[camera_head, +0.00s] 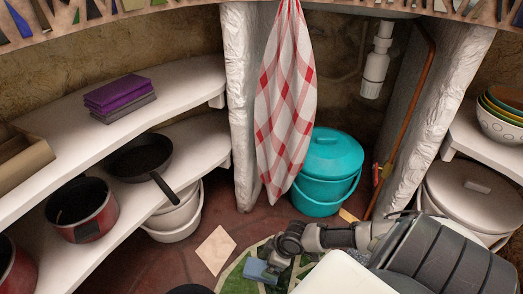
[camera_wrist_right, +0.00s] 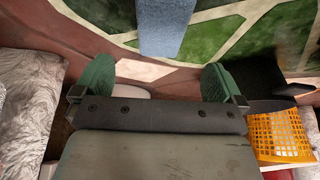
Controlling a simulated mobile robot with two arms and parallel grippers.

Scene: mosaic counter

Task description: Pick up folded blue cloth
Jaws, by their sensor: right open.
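The folded blue cloth (camera_wrist_right: 167,25) shows at the top of the right wrist view, over a green and cream patterned rug. In the head view a small blue piece (camera_head: 259,271), which looks like the same cloth, lies low in the middle, beside my right gripper (camera_head: 277,261). In the wrist view my right gripper (camera_wrist_right: 157,77) is open, with its green-padded fingers wide apart. The cloth is ahead of the fingertips, roughly between their lines, with nothing between the pads. Its far end is cut off by the frame. My left gripper is not in view.
A teal lidded bucket (camera_head: 325,170) stands behind my right arm, beside a hanging red-checked towel (camera_head: 287,100). White shelves (camera_head: 190,75) with pans are on the left. An orange basket (camera_wrist_right: 280,133) is at the wrist view's right. A pale floor tile (camera_head: 215,250) lies left of the rug.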

